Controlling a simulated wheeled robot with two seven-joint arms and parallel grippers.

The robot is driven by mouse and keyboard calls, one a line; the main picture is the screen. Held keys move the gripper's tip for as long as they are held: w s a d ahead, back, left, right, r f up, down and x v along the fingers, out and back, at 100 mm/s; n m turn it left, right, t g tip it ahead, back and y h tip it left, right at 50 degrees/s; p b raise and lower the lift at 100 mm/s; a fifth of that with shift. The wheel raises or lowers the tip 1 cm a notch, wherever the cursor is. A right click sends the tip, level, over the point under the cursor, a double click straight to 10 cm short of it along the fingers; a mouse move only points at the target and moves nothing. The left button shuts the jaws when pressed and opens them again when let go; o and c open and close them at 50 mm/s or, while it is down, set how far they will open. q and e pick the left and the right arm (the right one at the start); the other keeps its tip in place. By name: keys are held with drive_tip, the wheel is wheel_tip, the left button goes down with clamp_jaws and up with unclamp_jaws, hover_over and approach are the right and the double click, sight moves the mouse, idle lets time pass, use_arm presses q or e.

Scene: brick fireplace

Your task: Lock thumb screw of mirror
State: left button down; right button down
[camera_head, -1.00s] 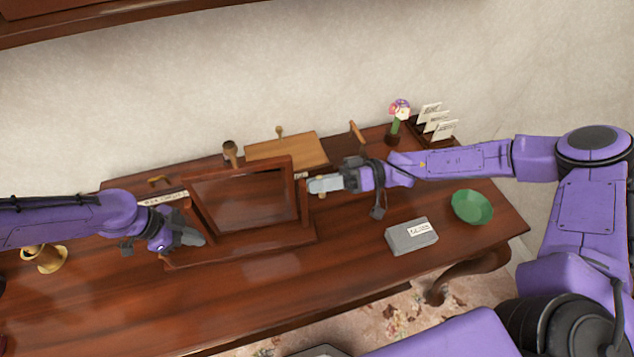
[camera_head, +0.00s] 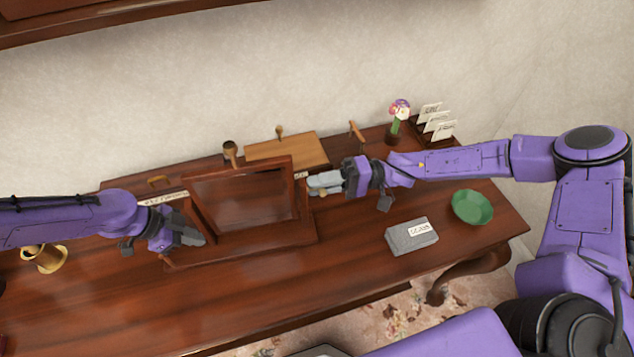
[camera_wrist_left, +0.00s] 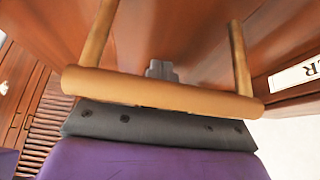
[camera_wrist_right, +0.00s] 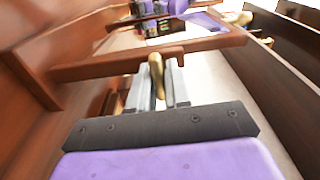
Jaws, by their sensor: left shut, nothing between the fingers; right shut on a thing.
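The mirror (camera_head: 245,200) stands on the wooden desk in a dark wood frame, with its glass tilted in its stand. A brass thumb screw (camera_wrist_right: 157,75) shows between the fingers of my right gripper (camera_wrist_right: 160,82) in the right wrist view. My right gripper (camera_head: 326,183) is shut on the thumb screw at the right side of the mirror frame. My left gripper (camera_head: 196,238) is shut and empty at the lower left of the mirror. In the left wrist view, a light wooden bar (camera_wrist_left: 160,90) crosses in front of my left gripper (camera_wrist_left: 161,70).
A grey box (camera_head: 410,237) and a green bowl (camera_head: 472,207) stand on the right of the desk. A flower (camera_head: 399,110) and a card holder (camera_head: 435,125) are at the back right. A brass cup (camera_head: 44,258) is at the left. The front middle is clear.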

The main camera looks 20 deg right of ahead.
drive_tip(key=shift+m, duration=0.4)
drive_tip(key=c, duration=1.2)
unclamp_jaws()
drive_tip(key=shift+o, duration=0.2)
drive_tip(key=s+d, duration=0.1)
drive_tip(key=d, duration=1.1)
use_arm(q)
drive_tip(key=shift+r, duration=0.1)
use_arm(e)
drive_tip(key=shift+r, duration=0.1)
